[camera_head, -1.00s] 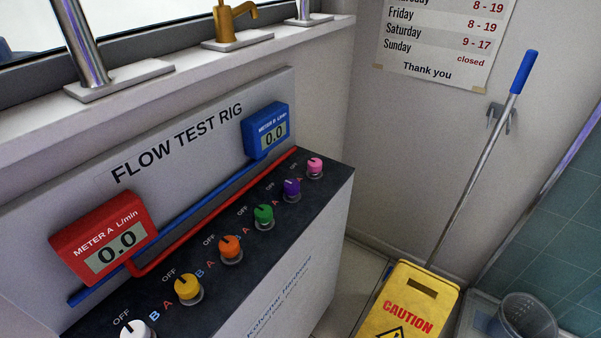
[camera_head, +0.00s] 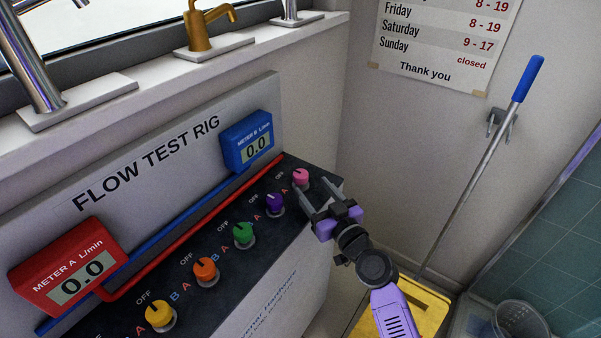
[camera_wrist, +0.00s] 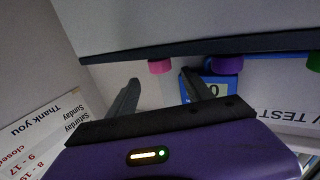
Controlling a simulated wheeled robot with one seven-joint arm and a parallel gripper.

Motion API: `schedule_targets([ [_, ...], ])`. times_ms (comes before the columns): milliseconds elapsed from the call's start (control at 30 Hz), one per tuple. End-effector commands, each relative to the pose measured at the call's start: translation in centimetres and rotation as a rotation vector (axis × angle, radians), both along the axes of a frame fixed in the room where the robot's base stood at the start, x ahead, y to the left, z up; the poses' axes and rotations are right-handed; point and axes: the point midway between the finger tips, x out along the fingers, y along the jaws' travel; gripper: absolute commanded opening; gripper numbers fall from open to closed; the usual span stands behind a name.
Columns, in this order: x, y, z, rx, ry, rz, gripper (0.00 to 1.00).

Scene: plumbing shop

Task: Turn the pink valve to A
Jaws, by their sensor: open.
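The pink valve (camera_head: 301,177) is the last knob at the far right end of the black top of the flow test rig (camera_head: 150,170). My gripper (camera_head: 316,196) is open, its two fingers pointing toward the pink valve from the front right. In the wrist view the pink valve (camera_wrist: 160,66) shows beyond and between the open fingers (camera_wrist: 165,90), apart from them. The valve's pointer is too small to read, and its markings are partly hidden by my gripper. Meter A (camera_head: 68,273) and meter B (camera_head: 248,143) both read 0.0.
The purple valve (camera_head: 274,203) stands beside the pink one, followed by the green (camera_head: 243,234), orange (camera_head: 206,270) and yellow (camera_head: 160,314) valves. A blue-handled pole (camera_head: 490,150) leans at the wall.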

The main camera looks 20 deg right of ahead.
Motion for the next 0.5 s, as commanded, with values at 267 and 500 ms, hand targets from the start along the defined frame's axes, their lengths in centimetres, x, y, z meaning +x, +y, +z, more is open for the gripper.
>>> schedule_targets([
  [267, 4.0, 0.7, 0.1, -0.001, -0.001, 0.003, 0.59],
  [500, 6.7, 1.2, 0.0, -0.001, 0.000, 0.002, 0.59],
])
